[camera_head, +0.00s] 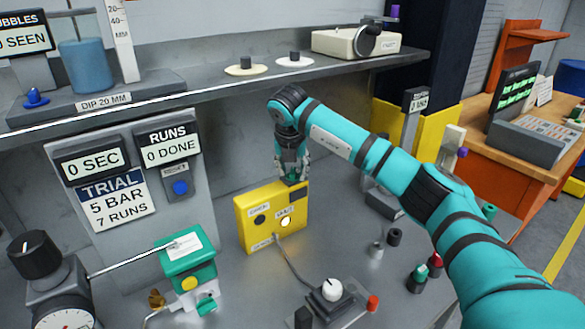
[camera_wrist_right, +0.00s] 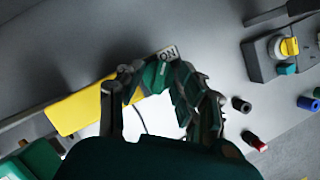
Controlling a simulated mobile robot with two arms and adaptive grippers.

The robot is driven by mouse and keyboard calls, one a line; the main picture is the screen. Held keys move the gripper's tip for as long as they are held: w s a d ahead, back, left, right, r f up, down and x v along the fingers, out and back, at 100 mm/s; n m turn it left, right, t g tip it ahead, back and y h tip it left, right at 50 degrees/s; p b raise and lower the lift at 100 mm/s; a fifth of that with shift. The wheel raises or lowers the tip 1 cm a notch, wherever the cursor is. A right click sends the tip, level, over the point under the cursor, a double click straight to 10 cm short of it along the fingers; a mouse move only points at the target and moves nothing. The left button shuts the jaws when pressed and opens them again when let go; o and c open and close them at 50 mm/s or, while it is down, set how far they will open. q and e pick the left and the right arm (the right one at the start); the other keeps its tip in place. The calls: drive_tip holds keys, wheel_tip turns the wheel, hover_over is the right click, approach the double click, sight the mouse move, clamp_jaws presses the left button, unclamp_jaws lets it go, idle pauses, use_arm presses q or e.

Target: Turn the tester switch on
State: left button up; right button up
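The tester appears to be the yellow box (camera_head: 270,219) on the grey bench, with a dark round knob or port, a small dark panel and a bright white round spot on its front. My right gripper (camera_head: 292,172) points down at the top right edge of this box and hides what is there. In the right wrist view, the yellow box (camera_wrist_right: 82,106) lies left of the fingers, and an "ON" label (camera_wrist_right: 168,53) shows just beyond the right gripper's fingertips (camera_wrist_right: 152,75). The switch itself is hidden or not clear. My left gripper is not in view.
A green box (camera_head: 188,258) stands left of the tester, and a device with a white knob (camera_head: 331,289) in front. Small dark, red and green parts lie right of it. A shelf (camera_head: 200,93) runs above and behind. Some bare bench lies between these things.

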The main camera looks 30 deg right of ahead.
drive_tip(key=shift+r, duration=0.1)
drive_tip(key=shift+r, duration=0.25)
drive_tip(key=v, duration=1.1)
drive_tip(key=shift+s, duration=0.25)
drive_tip(key=shift+a+r, duration=0.15)
